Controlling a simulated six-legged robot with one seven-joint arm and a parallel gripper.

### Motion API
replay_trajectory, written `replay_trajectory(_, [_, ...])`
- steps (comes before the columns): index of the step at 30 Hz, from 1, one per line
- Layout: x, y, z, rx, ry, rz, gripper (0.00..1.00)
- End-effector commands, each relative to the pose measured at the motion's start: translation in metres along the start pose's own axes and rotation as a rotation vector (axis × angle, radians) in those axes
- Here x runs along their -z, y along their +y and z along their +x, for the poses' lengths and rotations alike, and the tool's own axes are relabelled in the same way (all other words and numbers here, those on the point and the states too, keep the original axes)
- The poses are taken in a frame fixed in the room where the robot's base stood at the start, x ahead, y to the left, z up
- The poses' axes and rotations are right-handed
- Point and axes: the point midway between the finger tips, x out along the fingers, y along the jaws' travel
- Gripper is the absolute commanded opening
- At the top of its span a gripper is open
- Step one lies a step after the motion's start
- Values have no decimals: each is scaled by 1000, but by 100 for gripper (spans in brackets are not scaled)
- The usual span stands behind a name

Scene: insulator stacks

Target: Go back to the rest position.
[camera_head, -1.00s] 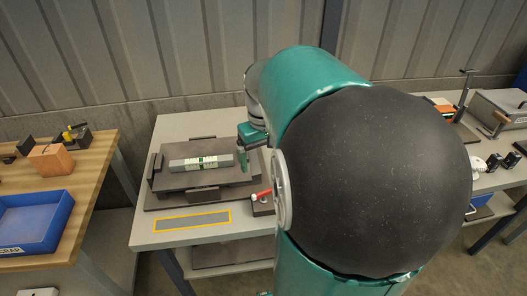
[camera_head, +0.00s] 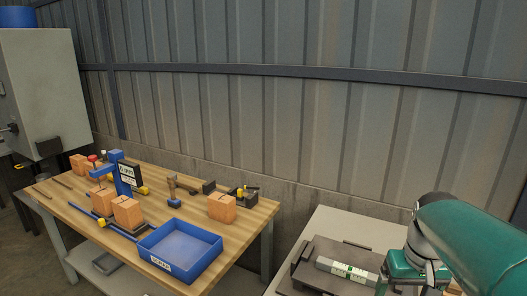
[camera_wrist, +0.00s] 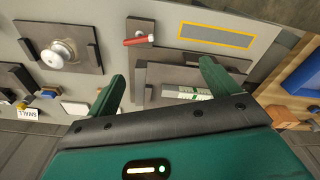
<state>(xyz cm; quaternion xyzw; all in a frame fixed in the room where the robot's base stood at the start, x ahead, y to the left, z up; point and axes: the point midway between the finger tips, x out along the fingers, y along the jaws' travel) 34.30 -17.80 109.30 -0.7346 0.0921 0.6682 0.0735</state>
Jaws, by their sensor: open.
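My gripper (camera_wrist: 162,84) is open in the wrist view, with its two green fingers wide apart and nothing held between them. A white and green bar-shaped piece (camera_wrist: 187,93) lies on the dark fixture (camera_wrist: 166,72) beyond the fingers, apart from them. In the head view the same bar (camera_head: 347,268) lies on the dark fixture (camera_head: 312,279) on the grey table. My teal arm is at the lower right of the head view, and my fingertips cannot be made out there.
The wrist view shows a red-handled part (camera_wrist: 138,40), a yellow-outlined rectangle (camera_wrist: 215,36) and a plate with a round metal knob (camera_wrist: 62,55). In the head view, a wooden bench (camera_head: 205,213) on the left bears a blue tray (camera_head: 180,250) and several orange blocks. A corrugated wall stands behind.

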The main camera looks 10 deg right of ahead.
Motion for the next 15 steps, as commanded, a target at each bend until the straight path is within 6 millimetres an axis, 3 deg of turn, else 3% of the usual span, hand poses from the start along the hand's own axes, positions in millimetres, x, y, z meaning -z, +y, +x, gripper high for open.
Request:
replay_trajectory(1, [-7, -23, -8, -1, 44, -33, 87])
replay_trajectory(3, [-17, -51, -15, 2, 102, -68, 87])
replay_trajectory(9, [-56, -117, -27, 31, 263, -159, 87])
replay_trajectory(15, [-87, -154, -28, 72, 373, -214, 87])
